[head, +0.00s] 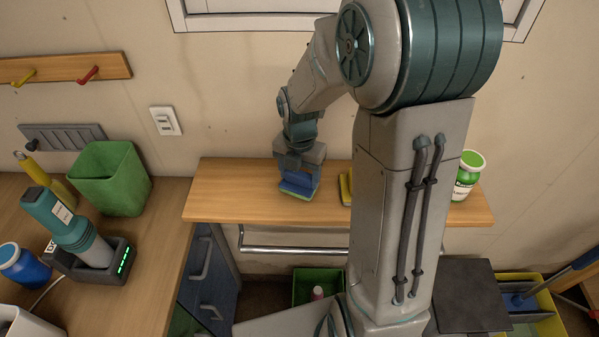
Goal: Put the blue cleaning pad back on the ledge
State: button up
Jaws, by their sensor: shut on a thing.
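My gripper (300,173) points down over the left part of the wooden ledge (235,192). It is shut on the blue cleaning pad (300,184), which has a greenish lower edge (296,194). The pad is at or just above the ledge top; I cannot tell whether it touches. The gripper's fingers are mostly hidden by the wrist and the pad.
A yellow pad (346,190) on the ledge is partly hidden by my arm. A green-and-white tub (467,175) stands at the ledge's right end. A metal rail (290,249) runs below. The counter at left holds a green bin (112,178). The ledge's left end is clear.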

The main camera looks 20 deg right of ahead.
aim_at(300, 172)
jog(key=shift+f, duration=0.2)
jog(key=o, duration=1)
jog(key=shift+c, duration=0.2)
notch_tip(300, 172, up, 12)
jog(key=f, duration=0.1)
jog(key=s+r+m+t, duration=0.1)
jog(key=s+m, duration=0.6)
jog(key=m, duration=0.7)
jog(key=s+r+m+t, duration=0.1)
jog(key=s+m+t, duration=0.1)
jog(key=s+m, duration=0.5)
jog(key=m, duration=0.6)
jog(key=shift+s+m+t, duration=0.3)
jog(key=shift+s+m, duration=0.05)
jog(key=shift+m, duration=0.05)
jog(key=shift+r, duration=0.1)
